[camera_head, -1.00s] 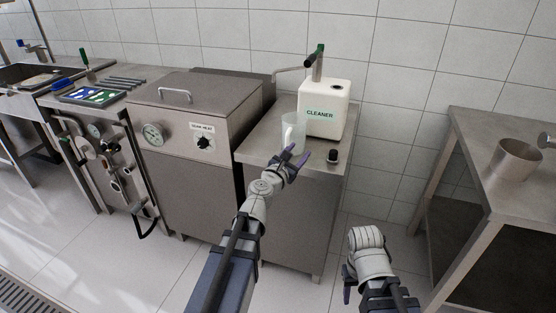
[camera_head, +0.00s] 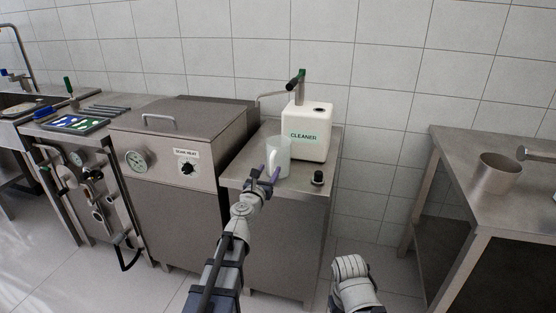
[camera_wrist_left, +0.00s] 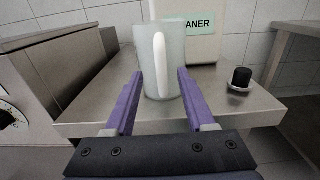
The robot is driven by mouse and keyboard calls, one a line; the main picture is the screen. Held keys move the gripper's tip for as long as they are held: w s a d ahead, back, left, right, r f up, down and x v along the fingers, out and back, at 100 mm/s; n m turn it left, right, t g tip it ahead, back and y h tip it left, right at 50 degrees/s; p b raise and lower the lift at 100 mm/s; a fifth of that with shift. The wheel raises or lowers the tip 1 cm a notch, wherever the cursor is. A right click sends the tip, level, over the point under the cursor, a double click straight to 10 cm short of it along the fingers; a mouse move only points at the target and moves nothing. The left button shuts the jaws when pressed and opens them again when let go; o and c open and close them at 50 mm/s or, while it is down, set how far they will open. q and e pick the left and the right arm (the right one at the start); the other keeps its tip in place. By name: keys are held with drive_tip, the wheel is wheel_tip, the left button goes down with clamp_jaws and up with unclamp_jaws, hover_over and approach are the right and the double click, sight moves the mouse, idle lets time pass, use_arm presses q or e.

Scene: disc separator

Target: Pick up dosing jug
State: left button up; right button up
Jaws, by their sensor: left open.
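The dosing jug (camera_head: 279,157) is a translucent, frosted jug standing upright on the steel counter, in front of the white cleaner dispenser (camera_head: 307,128). In the left wrist view the jug (camera_wrist_left: 172,62) is straight ahead, with its white handle (camera_wrist_left: 160,66) facing me. My left gripper (camera_head: 263,173) is open, its purple fingers (camera_wrist_left: 155,98) pointing at the jug from the near side, one to each side of the handle's line. Nothing is held in it. I cannot tell if the fingertips touch the jug. My right arm shows at the bottom, but its fingers are not visible.
A small black knob-like object (camera_head: 318,178) stands on the counter right of the jug. A steel soak tank (camera_head: 175,135) is at the left. A steel table (camera_head: 455,160) with a steel pot (camera_head: 497,174) is at the right. Open floor lies between.

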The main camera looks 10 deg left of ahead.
sight(271, 169)
use_arm(q)
drive_tip(key=w, duration=0.3)
drive_tip(key=shift+w+d+f, duration=0.15)
drive_tip(key=shift+w+f, duration=0.05)
drive_tip(key=shift+w, duration=0.2)
drive_tip(key=shift+s, duration=0.1)
drive_tip(key=shift+c, duration=0.3)
clamp_jaws()
